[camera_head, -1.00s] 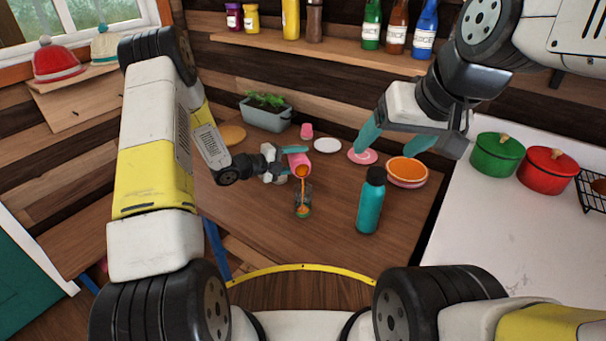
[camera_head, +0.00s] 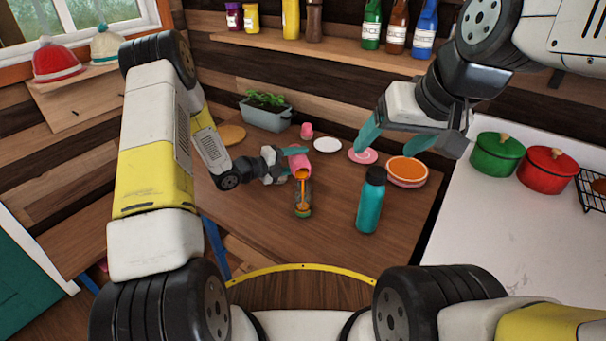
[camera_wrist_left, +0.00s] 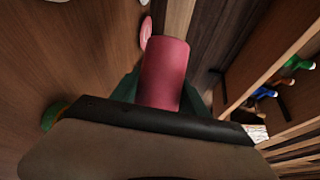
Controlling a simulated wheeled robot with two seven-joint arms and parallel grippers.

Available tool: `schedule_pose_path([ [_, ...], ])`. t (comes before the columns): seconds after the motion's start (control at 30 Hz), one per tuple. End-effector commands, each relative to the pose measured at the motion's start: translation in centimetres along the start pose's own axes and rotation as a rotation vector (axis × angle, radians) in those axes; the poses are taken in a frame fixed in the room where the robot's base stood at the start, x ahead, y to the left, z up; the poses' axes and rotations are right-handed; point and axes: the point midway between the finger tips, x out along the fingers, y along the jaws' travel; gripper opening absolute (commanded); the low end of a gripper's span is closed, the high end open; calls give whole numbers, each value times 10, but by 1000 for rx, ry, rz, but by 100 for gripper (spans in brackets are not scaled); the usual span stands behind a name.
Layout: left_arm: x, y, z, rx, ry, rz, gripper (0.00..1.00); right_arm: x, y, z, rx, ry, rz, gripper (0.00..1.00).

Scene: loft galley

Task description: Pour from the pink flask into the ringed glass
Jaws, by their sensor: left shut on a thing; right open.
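The pink flask (camera_head: 298,162) is held tilted by my left gripper (camera_head: 287,163), which is shut on it. Its mouth points down towards the ringed glass (camera_head: 303,199), and an orange stream runs from the mouth into the glass. The glass stands upright on the table; some orange and a greenish band show low in it. My right gripper (camera_head: 405,140) is open and empty above the back right of the table.
A teal bottle (camera_head: 371,200) stands right of the glass. Behind are an orange-topped bowl (camera_head: 407,170), a pink saucer (camera_head: 362,156), a white plate (camera_head: 327,145), a small pink cup (camera_head: 306,130) and a planter (camera_head: 266,115). The table front (camera_head: 265,235) is clear.

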Motion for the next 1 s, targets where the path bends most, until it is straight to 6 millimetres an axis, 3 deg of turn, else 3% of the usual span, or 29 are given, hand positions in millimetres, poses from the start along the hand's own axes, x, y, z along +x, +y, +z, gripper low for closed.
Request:
schedule_pose_path([
  [1.0,-2,-4,-2,83,-19,-36,0,0,0,0,0,0,0,74],
])
